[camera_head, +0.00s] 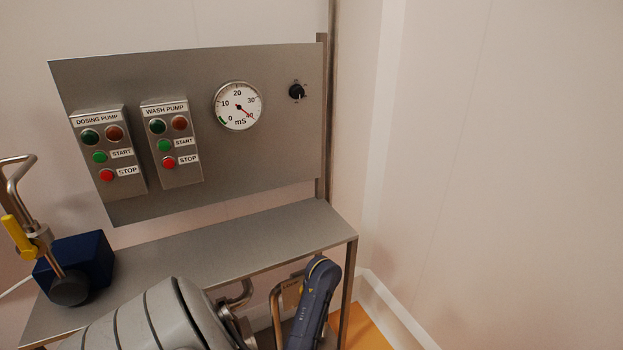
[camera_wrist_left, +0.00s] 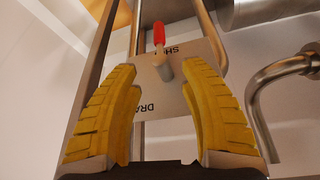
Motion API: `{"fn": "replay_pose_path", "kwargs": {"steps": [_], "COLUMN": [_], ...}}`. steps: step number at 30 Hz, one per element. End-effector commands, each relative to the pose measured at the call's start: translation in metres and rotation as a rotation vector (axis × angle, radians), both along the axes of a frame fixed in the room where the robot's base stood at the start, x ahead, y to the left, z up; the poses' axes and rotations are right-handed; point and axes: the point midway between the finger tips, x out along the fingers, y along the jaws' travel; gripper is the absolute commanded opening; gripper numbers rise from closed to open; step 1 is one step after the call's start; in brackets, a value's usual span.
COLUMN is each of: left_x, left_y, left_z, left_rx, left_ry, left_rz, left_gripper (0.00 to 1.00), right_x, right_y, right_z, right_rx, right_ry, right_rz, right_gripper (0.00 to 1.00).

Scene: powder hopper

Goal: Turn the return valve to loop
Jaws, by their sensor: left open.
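In the left wrist view my left gripper (camera_wrist_left: 158,75) is open, its two ribbed yellow fingers apart with nothing between their pads. Beyond the fingertips is a small valve with a red lever (camera_wrist_left: 159,34) on a metal plate (camera_wrist_left: 165,98). The lettering is partly hidden; "SH" and "DRA" can be read. In the head view a yellow lever (camera_head: 17,236) sits on a bent steel pipe at the left edge. No "loop" marking can be read, so I cannot tell which lever is the return valve. My right gripper is not in view.
A steel panel (camera_head: 262,165) carries dosing pump (camera_head: 122,181) and wash pump (camera_head: 182,171) boxes, a round gauge (camera_head: 238,106) and a black knob (camera_head: 297,92). A dark blue pump (camera_head: 88,258) stands on the steel shelf (camera_head: 215,250). A bent pipe (camera_wrist_left: 262,95) is right of my fingers.

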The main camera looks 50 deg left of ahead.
Motion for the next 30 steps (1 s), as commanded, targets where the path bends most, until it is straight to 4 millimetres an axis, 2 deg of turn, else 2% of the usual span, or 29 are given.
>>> {"fn": "replay_pose_path", "kwargs": {"steps": [9,18,24,30], "left_x": [0.008,0.016,0.019,0.021], "left_y": [0.020,0.035,0.042,0.046], "left_z": [-0.052,-0.092,-0.111,-0.122], "left_rx": [0.000,0.000,0.000,0.000], "left_ry": [0.003,0.002,0.001,0.001], "left_rz": [-0.002,-0.002,-0.003,-0.002], "left_gripper": [0.43,0.43,0.43,0.43], "right_x": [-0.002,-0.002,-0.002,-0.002], "right_y": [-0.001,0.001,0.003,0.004], "right_z": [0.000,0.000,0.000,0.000], "right_rx": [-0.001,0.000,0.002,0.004], "right_ry": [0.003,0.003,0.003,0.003], "right_rz": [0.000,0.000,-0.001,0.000], "right_gripper": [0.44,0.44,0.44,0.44]}}
